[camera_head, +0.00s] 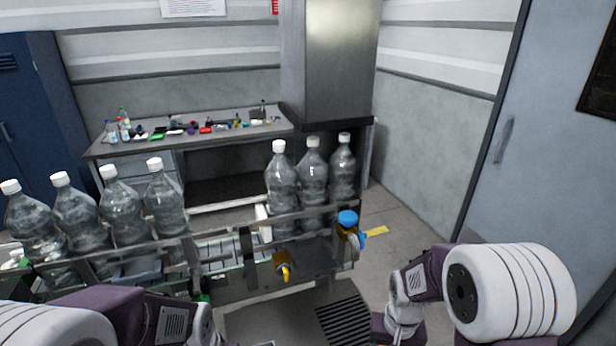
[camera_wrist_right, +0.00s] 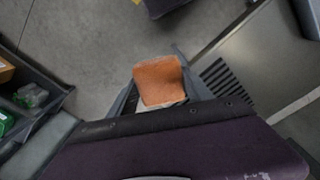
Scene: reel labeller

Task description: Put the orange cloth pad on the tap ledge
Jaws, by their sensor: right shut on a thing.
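The orange cloth pad (camera_wrist_right: 158,82) shows in the right wrist view, between the fingers of my right gripper (camera_wrist_right: 157,94), which is shut on it. The pad is held above the floor; in the head view I cannot make it out. A brass tap (camera_head: 285,266) juts from the front of the bottle line. Below it, a grey ledge (camera_head: 272,316) has a dark slotted grate (camera_head: 343,318) at its right; the slots (camera_wrist_right: 222,77) also show right of the pad in the wrist view. My left gripper (camera_head: 203,304) is near the line's front, its fingers mostly hidden.
Several clear bottles (camera_head: 282,180) with white caps stand along the line behind a metal rail (camera_head: 225,222). A blue-topped valve (camera_head: 348,220) sticks out at its right end. A bench (camera_head: 185,145) with small items stands behind. Floor is free toward the right door (camera_head: 500,140).

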